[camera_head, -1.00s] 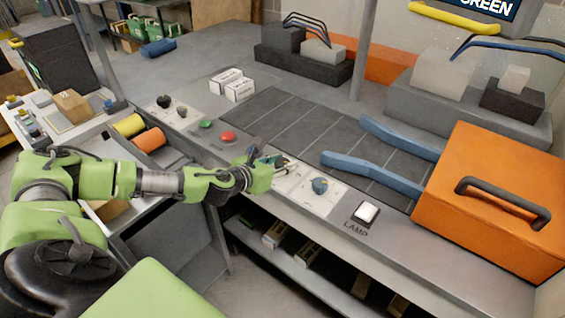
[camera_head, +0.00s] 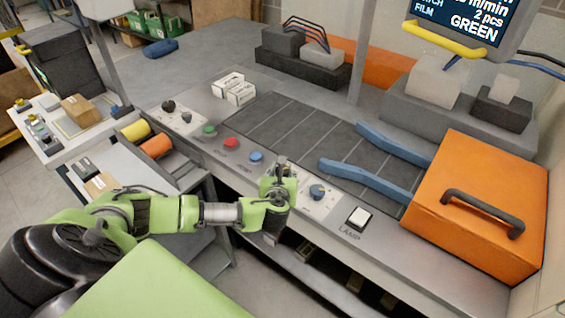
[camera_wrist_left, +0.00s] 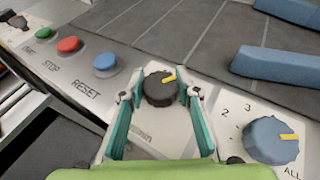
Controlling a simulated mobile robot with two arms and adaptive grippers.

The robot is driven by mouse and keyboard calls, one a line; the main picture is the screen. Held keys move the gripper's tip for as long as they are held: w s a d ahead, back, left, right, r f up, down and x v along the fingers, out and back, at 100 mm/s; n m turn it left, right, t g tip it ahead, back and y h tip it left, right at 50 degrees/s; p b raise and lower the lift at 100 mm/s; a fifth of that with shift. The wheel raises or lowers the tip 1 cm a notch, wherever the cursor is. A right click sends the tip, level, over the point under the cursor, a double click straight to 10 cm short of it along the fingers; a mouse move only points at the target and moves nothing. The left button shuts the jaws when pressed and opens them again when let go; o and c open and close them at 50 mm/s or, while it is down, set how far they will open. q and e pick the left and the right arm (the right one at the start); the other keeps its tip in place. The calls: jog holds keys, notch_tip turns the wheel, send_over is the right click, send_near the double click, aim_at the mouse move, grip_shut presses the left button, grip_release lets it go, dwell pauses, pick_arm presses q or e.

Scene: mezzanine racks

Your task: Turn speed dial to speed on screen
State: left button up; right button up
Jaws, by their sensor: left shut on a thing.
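The speed dial (camera_wrist_left: 159,88) is a dark round knob with a yellow pointer aimed to the upper right in the left wrist view. Part of a "m/min" label shows below it. My left gripper (camera_wrist_left: 160,95) is shut on this dial, one finger on each side. In the head view my left gripper (camera_head: 282,172) is at the console's front panel and hides most of the dial. The screen (camera_head: 460,18) at top right shows "m/min", "2 pcs", "FILM" and "GREEN"; the top is cut off, so the speed number is not readable. My right gripper is out of view.
Left are a blue reset button (camera_wrist_left: 106,63), a red stop button (camera_wrist_left: 68,45) and a green button (camera_head: 209,130). Blue guide rails (camera_head: 365,178) lie behind.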

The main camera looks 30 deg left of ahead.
pick_arm(q)
jog(key=n+g+y+p, duration=0.1)
jog(key=n+g+y, duration=0.1)
jog(key=n+y, duration=0.1)
jog(key=shift+d+n+g, duration=0.1)
jog(key=shift+n+g, duration=0.2)
jog(key=shift+n+g+y, duration=1.2)
jog(key=shift+n+g, duration=0.1)
jog(key=shift+n, duration=0.1)
jog(key=shift+r, duration=0.1)
jog(key=o, duration=1.1)
jog(key=v, duration=1.1)
jog(key=shift+d+r, duration=0.15)
jog(key=shift+d, duration=0.2)
